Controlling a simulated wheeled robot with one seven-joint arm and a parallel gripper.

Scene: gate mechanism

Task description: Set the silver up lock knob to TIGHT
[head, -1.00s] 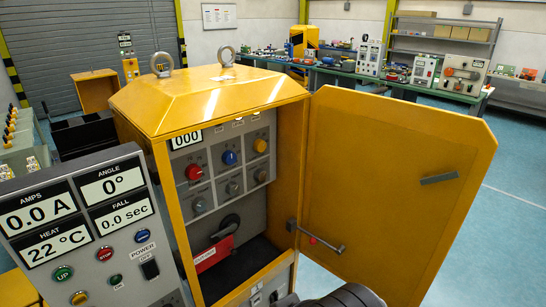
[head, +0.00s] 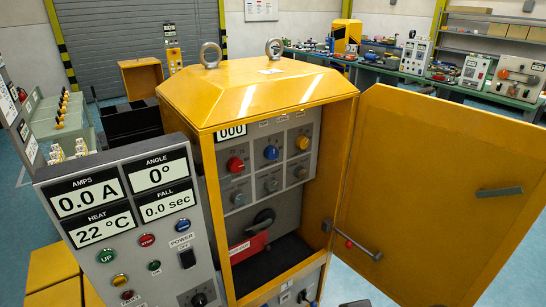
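The open yellow cabinet (head: 290,82) holds a grey panel with two rows of knobs. The top row has a red knob (head: 235,164), a blue knob (head: 271,152) and a yellow knob (head: 302,142). Below them sit three silver knobs: left (head: 237,197), middle (head: 270,185) and right (head: 299,172). Their labels are too small to read, so I cannot tell which is the up lock or where it points. My gripper is not in view.
The cabinet door (head: 425,190) stands open to the right, with a handle rod (head: 357,246) near the hinge side. A grey control console (head: 128,207) stands at front left. A black rotary handle with a red tag (head: 248,248) sits below the knobs.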

